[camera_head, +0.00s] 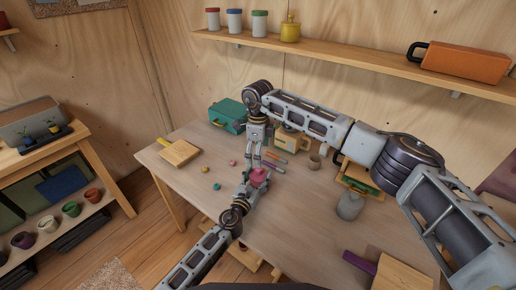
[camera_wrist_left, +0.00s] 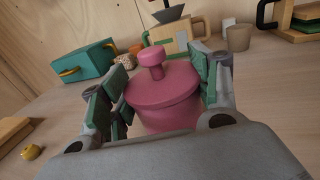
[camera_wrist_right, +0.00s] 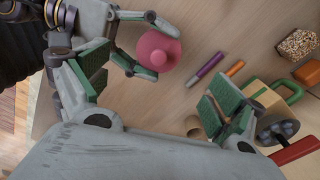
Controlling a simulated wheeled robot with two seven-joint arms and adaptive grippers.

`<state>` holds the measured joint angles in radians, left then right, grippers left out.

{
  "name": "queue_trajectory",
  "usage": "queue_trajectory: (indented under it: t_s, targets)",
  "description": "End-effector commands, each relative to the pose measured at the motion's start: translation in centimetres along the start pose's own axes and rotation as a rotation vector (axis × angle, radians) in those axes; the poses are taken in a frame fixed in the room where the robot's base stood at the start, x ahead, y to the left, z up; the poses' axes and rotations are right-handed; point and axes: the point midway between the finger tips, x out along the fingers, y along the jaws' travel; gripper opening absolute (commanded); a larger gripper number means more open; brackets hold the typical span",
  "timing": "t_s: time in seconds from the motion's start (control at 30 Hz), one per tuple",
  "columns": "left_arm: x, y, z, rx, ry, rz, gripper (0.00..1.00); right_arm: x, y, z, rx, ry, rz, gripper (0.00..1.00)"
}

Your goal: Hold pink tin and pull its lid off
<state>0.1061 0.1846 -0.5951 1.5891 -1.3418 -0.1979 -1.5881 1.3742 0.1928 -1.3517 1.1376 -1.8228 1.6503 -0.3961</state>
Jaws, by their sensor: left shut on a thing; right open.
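The pink tin (camera_head: 259,174) stands on the table with its knobbed lid (camera_wrist_left: 165,85) seated on top. In the left wrist view the tin body (camera_wrist_left: 172,115) is between the green pads of my left gripper (camera_wrist_left: 166,88), which is shut on it. The pads cover the tin's sides. My right gripper (camera_head: 255,160) is above and just behind the tin in the head view. In the right wrist view my right gripper (camera_wrist_right: 155,95) is open and empty, and the tin's lid (camera_wrist_right: 158,50) shows from above, apart from its pads.
A grey jar (camera_head: 350,205) is to the right. Small balls (camera_head: 205,169) and a wooden board (camera_head: 180,153) lie left.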

Motion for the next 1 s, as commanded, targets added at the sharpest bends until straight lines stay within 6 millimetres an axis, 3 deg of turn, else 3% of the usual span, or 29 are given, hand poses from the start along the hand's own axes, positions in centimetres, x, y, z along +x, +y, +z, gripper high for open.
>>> queue_trajectory:
  t_s: [0.6,1.0]
  targets:
    - [0.0,0.0,0.0,0.0,0.0,0.0,0.19,7.4,0.1,0.0,-0.001,0.0,0.001,0.95]
    - [0.0,0.0,0.0,0.0,0.0,0.0,0.19,8.9,0.0,0.0,0.0,0.0,0.0,0.95]
